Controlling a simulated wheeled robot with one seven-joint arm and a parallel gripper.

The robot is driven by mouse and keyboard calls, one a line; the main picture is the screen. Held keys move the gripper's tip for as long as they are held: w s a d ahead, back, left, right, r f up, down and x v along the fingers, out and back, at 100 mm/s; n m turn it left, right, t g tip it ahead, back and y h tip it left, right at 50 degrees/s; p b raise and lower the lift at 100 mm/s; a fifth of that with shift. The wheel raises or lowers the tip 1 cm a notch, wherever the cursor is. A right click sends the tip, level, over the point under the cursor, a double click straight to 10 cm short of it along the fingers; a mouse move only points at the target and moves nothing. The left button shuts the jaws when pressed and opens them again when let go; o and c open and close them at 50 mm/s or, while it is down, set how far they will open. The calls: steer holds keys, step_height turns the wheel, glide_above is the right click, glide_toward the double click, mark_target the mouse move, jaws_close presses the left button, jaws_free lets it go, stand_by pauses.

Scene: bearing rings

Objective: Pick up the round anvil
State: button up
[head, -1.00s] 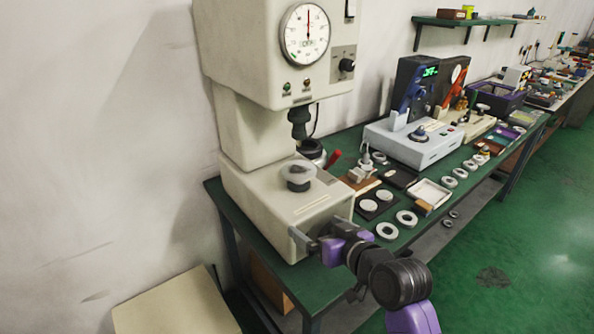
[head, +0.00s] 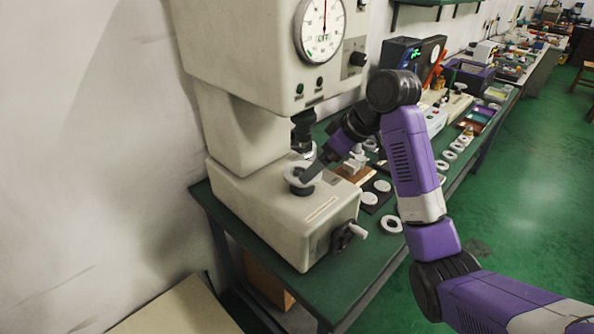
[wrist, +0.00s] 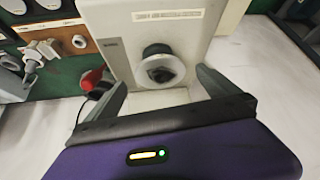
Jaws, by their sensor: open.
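The round anvil (head: 296,187) looks like a dark round stub with a pale ring around its top. It stands upright on the cream base (head: 265,215) of the press-like tester, below its dark spindle. In the wrist view the anvil (wrist: 160,66) shows a pale disc with a dark centre, just ahead of and between my two fingers. My gripper (wrist: 160,78) is open and empty. In the head view my gripper (head: 314,170) is close beside the anvil, reaching in from the right, and overlaps part of it. I cannot tell whether a finger touches it.
The spindle (head: 302,133) hangs close above the anvil. A crank handle (head: 350,235) sticks out of the base's front. White rings and discs (head: 370,198) lie on the green bench to the right. A red-handled item (wrist: 95,80) shows near my left finger.

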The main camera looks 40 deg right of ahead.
steer(key=x, duration=0.3)
steer(key=p+x, duration=0.1)
steer(key=x, duration=0.2)
steer(key=shift+w+f, duration=0.1)
steer(key=shift+w, duration=0.35)
steer(key=c, duration=1.6)
steer(key=shift+c, duration=1.1)
